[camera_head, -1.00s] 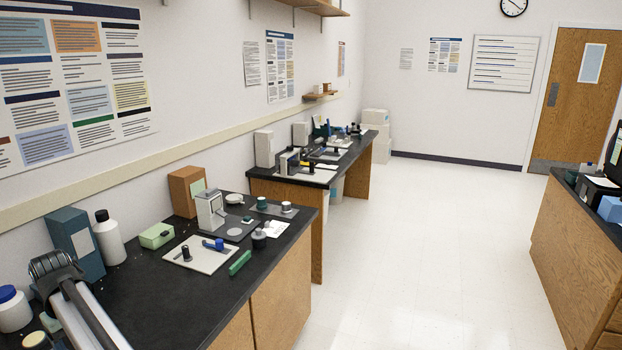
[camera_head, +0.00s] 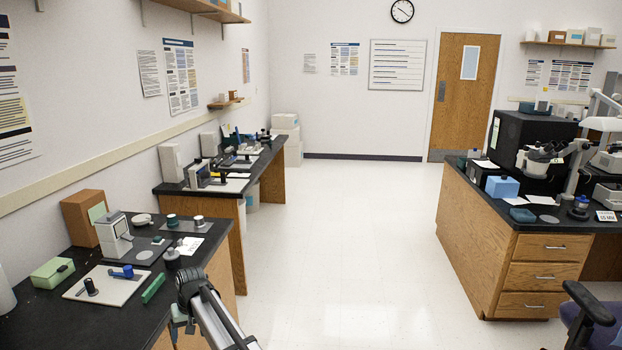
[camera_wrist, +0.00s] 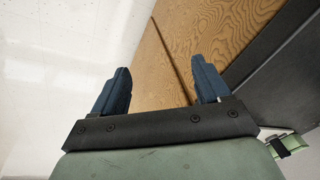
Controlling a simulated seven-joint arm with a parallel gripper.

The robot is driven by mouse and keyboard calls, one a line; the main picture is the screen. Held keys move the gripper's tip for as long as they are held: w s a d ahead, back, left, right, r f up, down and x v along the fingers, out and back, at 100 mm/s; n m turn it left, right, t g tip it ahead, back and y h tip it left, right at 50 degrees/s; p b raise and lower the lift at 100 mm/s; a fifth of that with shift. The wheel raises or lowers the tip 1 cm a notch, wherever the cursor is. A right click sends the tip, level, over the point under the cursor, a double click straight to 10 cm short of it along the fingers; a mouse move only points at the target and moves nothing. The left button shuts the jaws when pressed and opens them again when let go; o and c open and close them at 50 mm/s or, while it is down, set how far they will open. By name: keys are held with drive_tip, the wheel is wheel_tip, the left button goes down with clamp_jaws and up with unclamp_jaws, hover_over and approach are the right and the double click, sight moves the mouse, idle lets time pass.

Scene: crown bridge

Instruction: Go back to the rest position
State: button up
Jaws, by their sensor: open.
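My gripper (camera_wrist: 160,90) shows in the wrist view with its two dark blue fingers spread apart and nothing between them. Beyond the fingers is the wooden front of a bench (camera_wrist: 165,60), with pale floor to the left. In the head view my arm reaches up from the bottom edge, beside the front edge of the near left bench (camera_head: 50,305). The fingers are hard to make out there.
The near bench holds a white board (camera_head: 108,285) with small dark and blue pieces, a green block (camera_head: 153,288), a green box (camera_head: 52,273), a brown box (camera_head: 88,217) and a grey-white device (camera_head: 114,236). Open floor (camera_head: 345,230) lies between the benches. A chair (camera_head: 588,315) stands lower right.

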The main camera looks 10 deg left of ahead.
drive_tip(key=s+d+f+m+g+h, duration=0.1)
drive_tip(key=s+d+f, duration=0.2)
drive_tip(key=d+f, duration=0.75)
drive_tip(key=s+d+f+m+g+h, duration=0.1)
drive_tip(key=s+d+f, duration=0.1)
drive_tip(key=d+f, duration=0.9)
drive_tip(key=s+d+f+m+g, duration=0.1)
drive_tip(key=s+d+f+m, duration=0.35)
drive_tip(key=d, duration=1.15)
drive_tip(key=s+d+f+n+g, duration=0.1)
drive_tip(key=s+d+f, duration=0.7)
drive_tip(key=s+d, duration=0.4)
drive_tip(key=s+d+f+m+g, duration=0.1)
drive_tip(key=s+d, duration=0.4)
drive_tip(key=s, duration=0.4)
drive_tip(key=s+d+f+g, duration=0.1)
drive_tip(key=s+d, duration=0.4)
drive_tip(key=s, duration=0.4)
drive_tip(key=shift+d+f+m+g, duration=0.25)
drive_tip(key=shift+d+m+g, duration=0.05)
drive_tip(key=shift+m+g, duration=0.1)
